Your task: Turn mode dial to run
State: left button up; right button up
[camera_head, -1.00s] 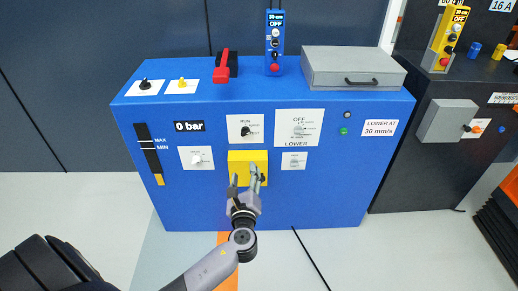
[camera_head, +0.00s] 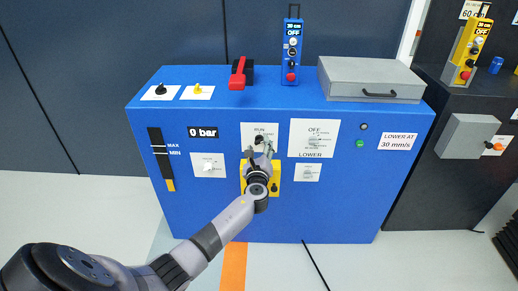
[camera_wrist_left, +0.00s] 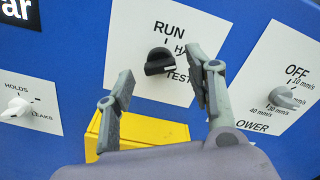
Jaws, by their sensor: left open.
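The mode dial (camera_wrist_left: 160,62) is a black knob on a white plate (camera_wrist_left: 140,35) marked RUN, HAND and TEST. In the left wrist view its pointer end is toward the right, near TEST. My left gripper (camera_wrist_left: 165,90) is open, with one finger at each side of the dial's lower area, apart from the knob as far as I can see. In the head view the left gripper (camera_head: 260,150) is in front of the plate (camera_head: 251,130) and hides most of the dial. My right gripper is not in view.
A yellow box (camera_head: 274,180) sits just below the dial plate. A white HOLDS/LEAKS knob (camera_wrist_left: 18,107) is to the left and a grey OFF/LOWER knob (camera_wrist_left: 288,96) to the right. A grey lidded box (camera_head: 370,78) and red lever (camera_head: 238,75) are on top of the blue cabinet (camera_head: 345,215).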

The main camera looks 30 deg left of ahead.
pick_arm(q)
jog(key=shift+w+a, duration=0.25)
jog(key=shift+w, duration=0.1)
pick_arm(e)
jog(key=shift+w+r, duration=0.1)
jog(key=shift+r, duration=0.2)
pick_arm(q)
jog(key=c, duration=1.2)
jog(key=shift+o, duration=0.2)
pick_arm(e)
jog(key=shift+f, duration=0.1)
pick_arm(q)
jog(key=n+b, duration=0.1)
jog(key=n, duration=0.1)
jog(key=n+b, duration=0.1)
jog(key=b, duration=0.1)
jog(key=shift+f+n, duration=0.2)
jog(key=shift+n, duration=0.2)
jog(key=n+b, duration=0.3)
jog(key=n, duration=0.1)
jog(key=shift+n, duration=0.3)
jog(key=shift+r+n+b, duration=0.15)
jog(key=shift+n+b, duration=0.75)
jog(key=shift+n, duration=1.1)
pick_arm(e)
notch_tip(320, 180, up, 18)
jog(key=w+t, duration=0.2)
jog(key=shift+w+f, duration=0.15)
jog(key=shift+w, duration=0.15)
